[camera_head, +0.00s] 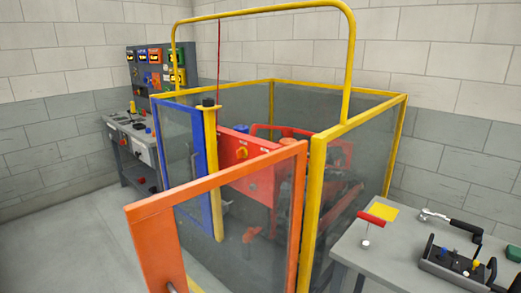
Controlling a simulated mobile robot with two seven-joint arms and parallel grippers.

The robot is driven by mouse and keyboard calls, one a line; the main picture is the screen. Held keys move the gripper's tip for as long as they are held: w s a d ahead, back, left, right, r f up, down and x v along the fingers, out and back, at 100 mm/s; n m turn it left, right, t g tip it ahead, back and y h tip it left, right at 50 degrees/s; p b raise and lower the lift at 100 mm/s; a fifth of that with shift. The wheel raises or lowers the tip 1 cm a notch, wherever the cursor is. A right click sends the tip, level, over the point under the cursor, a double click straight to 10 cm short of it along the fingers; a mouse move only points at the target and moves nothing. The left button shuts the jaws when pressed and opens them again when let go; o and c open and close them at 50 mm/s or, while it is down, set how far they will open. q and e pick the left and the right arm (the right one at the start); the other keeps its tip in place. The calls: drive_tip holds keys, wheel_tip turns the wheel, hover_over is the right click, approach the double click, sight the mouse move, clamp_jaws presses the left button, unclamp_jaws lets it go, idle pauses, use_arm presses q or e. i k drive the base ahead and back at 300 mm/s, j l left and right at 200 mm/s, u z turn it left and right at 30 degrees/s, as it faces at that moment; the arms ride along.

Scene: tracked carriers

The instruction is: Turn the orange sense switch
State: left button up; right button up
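A small orange-yellow knob (242,152) sits on the upright face of a red machine (262,181), inside a caged enclosure. It looks like a rotary switch, but it is too small to tell which way it points or whether it is the sense switch. A grey control board (134,72) at the far left also carries several small coloured parts, too small to read. Neither of my grippers is in view.
The enclosure has a yellow frame (350,112), a blue-framed panel (158,102) and an orange-framed glazed gate (207,184) in front. A grey workbench (380,258) with tools stands at the right. A side bench (124,124) stands at the left. The left floor is clear.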

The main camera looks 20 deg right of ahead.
sight(240, 152)
drive_tip(key=i+j+z, duration=0.3)
drive_tip(key=z, duration=0.2)
drive_tip(key=i+j+z, duration=0.2)
drive_tip(key=j+z, duration=0.3)
drive_tip(key=i+j+z, duration=0.1)
drive_tip(key=j+z, duration=0.9)
drive_tip(key=k+j+z, duration=0.1)
drive_tip(key=j+z, duration=0.4)
drive_tip(key=j, duration=0.2)
